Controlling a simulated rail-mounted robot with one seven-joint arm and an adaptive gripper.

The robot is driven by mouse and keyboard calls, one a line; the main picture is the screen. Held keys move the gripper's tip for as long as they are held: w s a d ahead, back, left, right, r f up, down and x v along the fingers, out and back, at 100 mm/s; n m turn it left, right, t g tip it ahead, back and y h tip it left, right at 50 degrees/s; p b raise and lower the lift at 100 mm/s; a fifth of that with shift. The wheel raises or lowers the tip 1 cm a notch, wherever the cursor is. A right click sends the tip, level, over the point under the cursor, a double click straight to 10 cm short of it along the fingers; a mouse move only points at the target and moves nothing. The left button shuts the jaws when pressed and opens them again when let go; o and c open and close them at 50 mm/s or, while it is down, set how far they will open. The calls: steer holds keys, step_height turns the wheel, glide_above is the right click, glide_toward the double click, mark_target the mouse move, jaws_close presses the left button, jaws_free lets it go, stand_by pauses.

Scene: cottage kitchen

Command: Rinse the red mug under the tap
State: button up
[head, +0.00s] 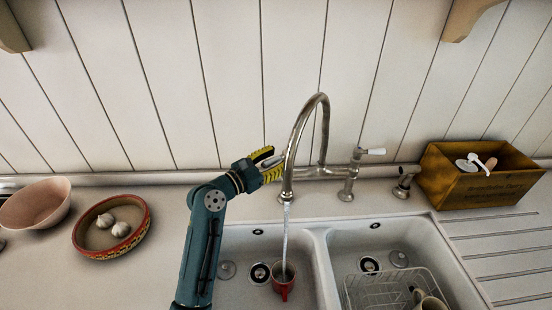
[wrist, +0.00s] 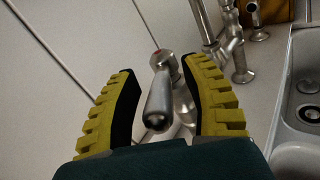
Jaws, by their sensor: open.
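The red mug (head: 283,288) stands in the left sink basin (head: 240,243), directly under the spout of the tap (head: 320,110). A stream of water (head: 285,235) runs from the spout into the mug. My gripper (head: 272,165) is open behind the left basin, at the left side of the tap. In the wrist view, a grey tap lever (wrist: 158,100) points toward me between the two yellow fingers of my gripper (wrist: 160,105). Gaps show on both sides of the lever. The mug is not in the wrist view.
The right basin holds a dish rack (head: 385,290) with a pale mug (head: 430,302). A white-handled tap lever (head: 370,151) is right of the spout. A wooden box (head: 470,188) stands right; a garlic bowl (head: 82,238) and pink bowl (head: 35,205) stand left. The panelled wall is close behind.

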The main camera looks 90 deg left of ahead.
steer(key=v, duration=1.2)
